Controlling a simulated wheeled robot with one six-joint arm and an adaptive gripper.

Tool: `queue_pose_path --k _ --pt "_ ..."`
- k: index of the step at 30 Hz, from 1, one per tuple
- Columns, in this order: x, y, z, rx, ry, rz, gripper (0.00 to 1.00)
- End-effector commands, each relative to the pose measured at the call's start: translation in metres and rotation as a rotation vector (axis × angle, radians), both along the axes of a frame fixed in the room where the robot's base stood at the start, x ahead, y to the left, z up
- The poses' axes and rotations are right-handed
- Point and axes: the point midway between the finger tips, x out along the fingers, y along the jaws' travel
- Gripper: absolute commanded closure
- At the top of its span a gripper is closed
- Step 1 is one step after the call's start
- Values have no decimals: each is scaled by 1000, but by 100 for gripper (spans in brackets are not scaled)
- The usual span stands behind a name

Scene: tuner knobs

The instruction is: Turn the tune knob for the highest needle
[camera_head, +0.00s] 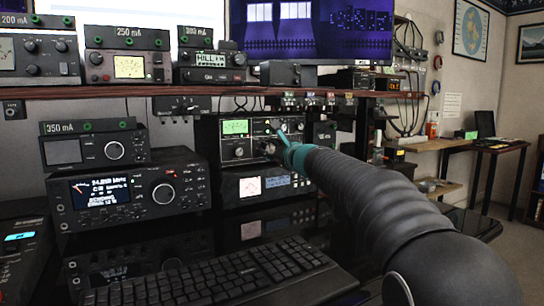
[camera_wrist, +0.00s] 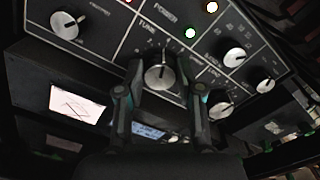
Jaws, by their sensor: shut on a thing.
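The tuner (camera_head: 222,152) is a dark box with a lit green meter (camera_head: 236,127) on its front, under the shelf. The meter's needle is too small to read in the head view. In the wrist view the knob marked TUNE (camera_wrist: 160,76) is round and silver, with a scale around it. My gripper (camera_wrist: 160,83) has one finger on each side of this knob and is shut on it. In the head view my gripper (camera_head: 287,141) reaches the tuner's right half, and my arm hides part of that front.
Other knobs sit close by on the panel: one at upper left (camera_wrist: 67,25) and one at right (camera_wrist: 235,57). A radio (camera_head: 130,190) stands left of the tuner and a keyboard (camera_head: 215,275) lies in front. The shelf edge (camera_head: 150,91) runs above.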

Motion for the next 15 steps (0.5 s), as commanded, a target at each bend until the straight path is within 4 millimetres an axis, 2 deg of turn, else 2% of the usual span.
queue_pose_path --k 15 --pt "0 1 0 -53 -35 1 98"
